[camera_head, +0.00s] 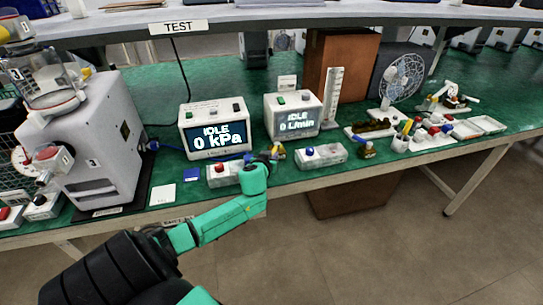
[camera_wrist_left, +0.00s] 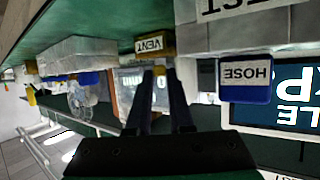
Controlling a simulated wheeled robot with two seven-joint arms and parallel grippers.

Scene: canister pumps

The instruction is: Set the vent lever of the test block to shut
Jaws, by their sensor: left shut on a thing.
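The test block (camera_head: 222,176) is a low white block with a red knob at the front edge of the green bench, below the kPa display. It also shows upside down in the left wrist view (camera_wrist_left: 205,38), with a brass VENT tag (camera_wrist_left: 150,46) and a blue HOSE tag (camera_wrist_left: 246,76). My left gripper (camera_head: 266,160) is at the block's right end. In the left wrist view my two fingers (camera_wrist_left: 161,76) close on a small yellow piece beside the VENT tag, apparently the vent lever. The fingers hide most of it, so I cannot tell its setting. My right gripper is out of view.
The kPa display (camera_head: 214,130) stands behind the block and reads idle. A similar white block (camera_head: 320,156) and an L/min display (camera_head: 292,116) stand to the right. A large pump (camera_head: 95,140) stands at the left. A white card (camera_head: 162,195) lies on the bench.

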